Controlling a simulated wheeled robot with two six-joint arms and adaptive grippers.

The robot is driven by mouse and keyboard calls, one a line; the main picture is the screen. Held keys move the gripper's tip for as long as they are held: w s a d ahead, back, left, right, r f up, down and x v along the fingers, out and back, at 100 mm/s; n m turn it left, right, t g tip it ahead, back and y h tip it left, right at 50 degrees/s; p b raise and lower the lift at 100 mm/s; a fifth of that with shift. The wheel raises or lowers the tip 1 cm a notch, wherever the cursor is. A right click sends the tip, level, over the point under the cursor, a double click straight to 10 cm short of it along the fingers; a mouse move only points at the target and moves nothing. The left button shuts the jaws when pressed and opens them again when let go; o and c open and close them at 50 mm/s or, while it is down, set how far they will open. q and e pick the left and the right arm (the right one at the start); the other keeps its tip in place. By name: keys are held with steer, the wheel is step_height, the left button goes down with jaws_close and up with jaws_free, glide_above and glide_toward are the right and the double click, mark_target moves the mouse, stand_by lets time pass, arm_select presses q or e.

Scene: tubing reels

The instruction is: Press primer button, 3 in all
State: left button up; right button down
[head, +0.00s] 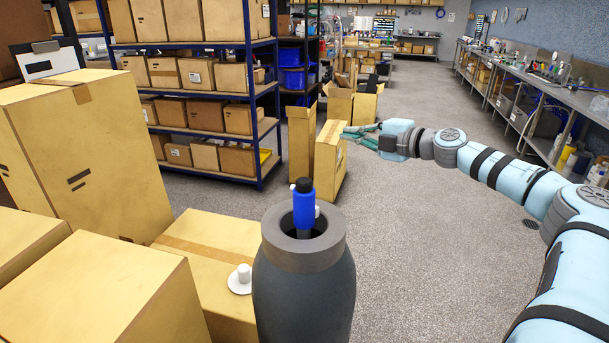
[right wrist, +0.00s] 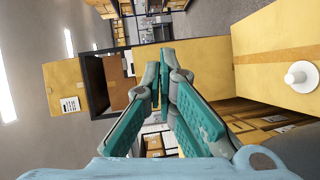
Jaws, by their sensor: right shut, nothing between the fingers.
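A white knob on a round white disc (head: 240,280) sits on a taped cardboard box (head: 209,243) in the head view, just left of a dark rounded body. A white knob on a disc (right wrist: 301,77) also shows on a box top at the right of the right wrist view; I cannot tell if it is the same one. No label identifies the primer button. My right gripper (head: 352,136) is shut and empty in the head view, farther back beside an upright carton. Its teal fingers (right wrist: 164,70) come together in the right wrist view, apart from the knob. My left gripper is not in view.
A blue upright piece with a black top (head: 304,208) stands in the grey collar of the dark body (head: 306,285). Cartons (head: 331,155) stand by the gripper. Large boxes (head: 90,165) fill the left, before blue-framed shelving (head: 205,95). The floor (head: 420,255) at right is clear.

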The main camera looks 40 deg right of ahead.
steer(key=s+a+r+n+g+y, duration=0.1)
steer(key=a+r+n+g+y, duration=0.1)
steer(key=a+r+n, duration=0.5)
step_height(320, 180, up, 6)
steer(key=n+g+h+p, duration=0.1)
steer(key=n+g+h, duration=0.2)
steer(key=g, duration=0.2)
glide_above(308, 179)
step_height(308, 179, down, 9)
steer(key=b, duration=0.7)
steer(key=shift+d+r, duration=0.15)
steer(key=shift+r, duration=0.05)
steer(key=shift+f+b, duration=0.1)
steer(key=shift+b, duration=0.2)
